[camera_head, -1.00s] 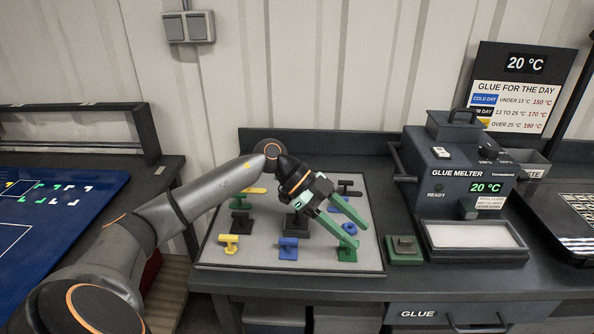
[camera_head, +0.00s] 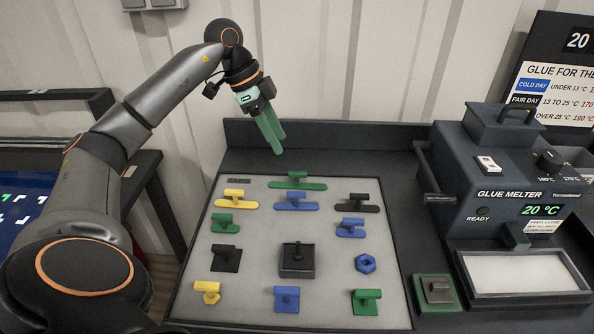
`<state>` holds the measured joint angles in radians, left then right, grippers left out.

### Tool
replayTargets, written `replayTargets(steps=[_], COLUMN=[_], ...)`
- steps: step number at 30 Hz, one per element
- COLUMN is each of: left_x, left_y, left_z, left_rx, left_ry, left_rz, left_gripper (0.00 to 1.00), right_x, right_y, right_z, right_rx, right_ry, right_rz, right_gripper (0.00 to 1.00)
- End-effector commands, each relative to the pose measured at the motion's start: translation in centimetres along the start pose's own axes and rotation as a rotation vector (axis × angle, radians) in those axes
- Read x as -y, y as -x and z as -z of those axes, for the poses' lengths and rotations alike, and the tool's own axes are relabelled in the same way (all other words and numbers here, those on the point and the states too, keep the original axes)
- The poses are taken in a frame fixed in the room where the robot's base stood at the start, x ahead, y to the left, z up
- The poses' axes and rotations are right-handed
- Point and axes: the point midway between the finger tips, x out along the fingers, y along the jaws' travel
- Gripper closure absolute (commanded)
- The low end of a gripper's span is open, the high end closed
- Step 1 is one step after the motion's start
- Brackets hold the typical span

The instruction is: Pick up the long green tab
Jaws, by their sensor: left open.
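The long green tab (camera_head: 297,181) lies at the back of the grey tray (camera_head: 330,215), a long flat bar with a raised grip on its middle. My left gripper (camera_head: 280,145) has green fingers and hangs above and slightly left of the tab, apart from it. Its fingers point down and to the right, and nothing shows between them. A shorter green tab (camera_head: 225,223) and a square-based green tab (camera_head: 366,301) also lie on the tray. My right gripper is not in view.
Several yellow, blue and black tabs share the tray, with a black block (camera_head: 297,260) mid-tray. A glue melter (camera_head: 500,180) stands right, behind a white-topped pad (camera_head: 520,273). The wall is close behind.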

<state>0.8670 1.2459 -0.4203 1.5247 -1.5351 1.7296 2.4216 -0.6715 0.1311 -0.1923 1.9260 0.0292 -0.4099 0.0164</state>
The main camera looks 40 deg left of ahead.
Motion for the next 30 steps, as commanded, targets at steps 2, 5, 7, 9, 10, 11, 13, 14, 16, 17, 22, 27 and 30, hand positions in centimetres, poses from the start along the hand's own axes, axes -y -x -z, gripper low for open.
replayTargets(steps=[2, 5, 7, 9, 10, 11, 13, 14, 16, 17, 22, 27, 30], left_x=[0.1, 0.1, 0.0, 0.1, 0.1, 0.1, 0.1, 0.1, 0.2, 0.2, 0.2, 0.5, 0.5], left_y=[-0.1, -1.4, -2.8, -4.1, -4.6, -5.1, -6.0, -6.3, -6.8, -7.0, -8.0, -10.6, -11.9], left_z=[-0.3, -0.4, -0.4, -0.4, -0.4, -0.4, -0.4, -0.4, -0.3, -0.3, -0.3, -0.2, -0.2], left_rx=[0.009, 0.013, 0.013, 0.013, 0.012, 0.012, 0.011, 0.011, 0.01, 0.009, 0.009, 0.01, 0.01], left_ry=[0.011, 0.014, 0.014, 0.014, 0.013, 0.013, 0.013, 0.013, 0.013, 0.013, 0.012, 0.013, 0.012], left_rz=[0.003, 0.002, 0.001, 0.002, 0.001, 0.001, 0.003, 0.004, 0.004, 0.004, 0.003, 0.001, 0.002], left_gripper=[0.49, 0.49, 0.49, 0.49, 0.49, 0.49, 0.49, 0.49, 0.49, 0.49, 0.49, 0.49, 0.49], right_x=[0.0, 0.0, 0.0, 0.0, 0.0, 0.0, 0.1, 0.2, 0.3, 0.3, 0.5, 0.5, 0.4], right_y=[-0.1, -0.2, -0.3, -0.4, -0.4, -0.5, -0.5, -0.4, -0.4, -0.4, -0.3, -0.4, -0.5], right_z=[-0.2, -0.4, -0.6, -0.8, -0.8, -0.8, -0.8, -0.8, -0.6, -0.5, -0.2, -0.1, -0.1], right_rx=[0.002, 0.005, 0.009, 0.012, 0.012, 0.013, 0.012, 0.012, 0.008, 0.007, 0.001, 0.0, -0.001], right_ry=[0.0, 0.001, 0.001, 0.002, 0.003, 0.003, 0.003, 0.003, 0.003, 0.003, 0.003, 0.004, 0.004], right_rz=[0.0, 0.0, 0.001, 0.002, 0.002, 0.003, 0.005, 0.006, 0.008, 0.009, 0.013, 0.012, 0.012], right_gripper=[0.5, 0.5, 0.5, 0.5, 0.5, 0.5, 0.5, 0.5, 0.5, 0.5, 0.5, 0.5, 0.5])
